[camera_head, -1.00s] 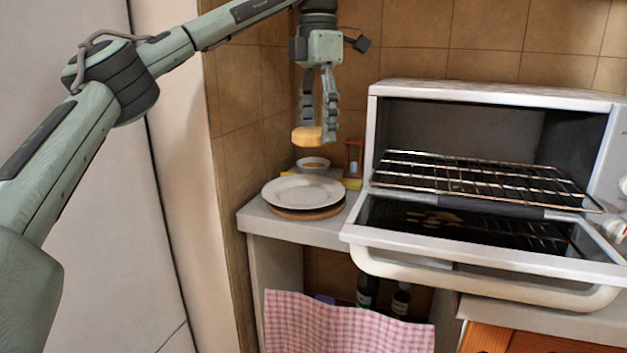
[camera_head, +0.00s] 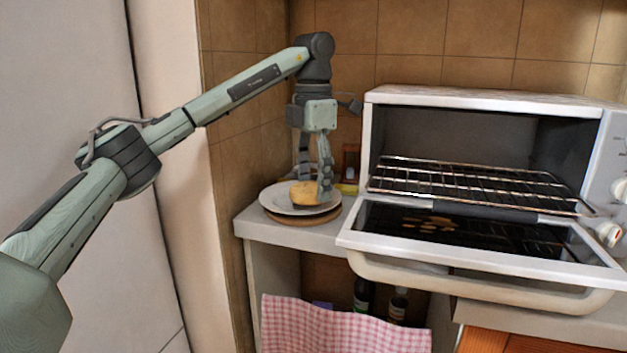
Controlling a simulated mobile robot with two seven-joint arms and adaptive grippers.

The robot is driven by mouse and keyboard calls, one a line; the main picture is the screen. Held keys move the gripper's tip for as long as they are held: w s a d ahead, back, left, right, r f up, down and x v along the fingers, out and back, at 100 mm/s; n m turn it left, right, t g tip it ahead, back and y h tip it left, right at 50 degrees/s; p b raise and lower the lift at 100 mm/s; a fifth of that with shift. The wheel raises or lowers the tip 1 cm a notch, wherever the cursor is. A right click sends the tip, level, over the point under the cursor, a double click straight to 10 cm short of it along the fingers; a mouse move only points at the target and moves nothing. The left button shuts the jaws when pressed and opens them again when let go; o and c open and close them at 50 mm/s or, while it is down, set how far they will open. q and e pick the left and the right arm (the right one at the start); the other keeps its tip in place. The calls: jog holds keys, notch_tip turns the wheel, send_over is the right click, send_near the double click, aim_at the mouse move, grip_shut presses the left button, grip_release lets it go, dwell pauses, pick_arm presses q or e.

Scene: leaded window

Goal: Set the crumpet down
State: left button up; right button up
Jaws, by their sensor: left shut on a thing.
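The crumpet (camera_head: 305,193) is a small golden-brown round piece. It is at the white plate (camera_head: 272,199), low over its middle or touching it; I cannot tell which. My left gripper (camera_head: 314,190) points straight down and is shut on the crumpet. The plate lies on a round brown wooden board (camera_head: 302,216) at the left end of the counter. The small bowl behind the plate is hidden by my gripper. My right gripper is not in view.
A white toaster oven (camera_head: 480,97) stands right of the plate, its door (camera_head: 480,262) open and its wire rack (camera_head: 470,187) empty. A tiled wall is close at left and behind. A pink checked cloth (camera_head: 340,328) hangs below the counter.

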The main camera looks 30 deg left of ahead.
aim_at(313, 186)
pick_arm(q)
jog(key=shift+f, duration=0.45)
jog(key=o, duration=1.1)
jog(key=shift+o, duration=0.2)
notch_tip(313, 186, up, 13)
jog(key=shift+f, duration=0.1)
jog(key=shift+f, duration=6)
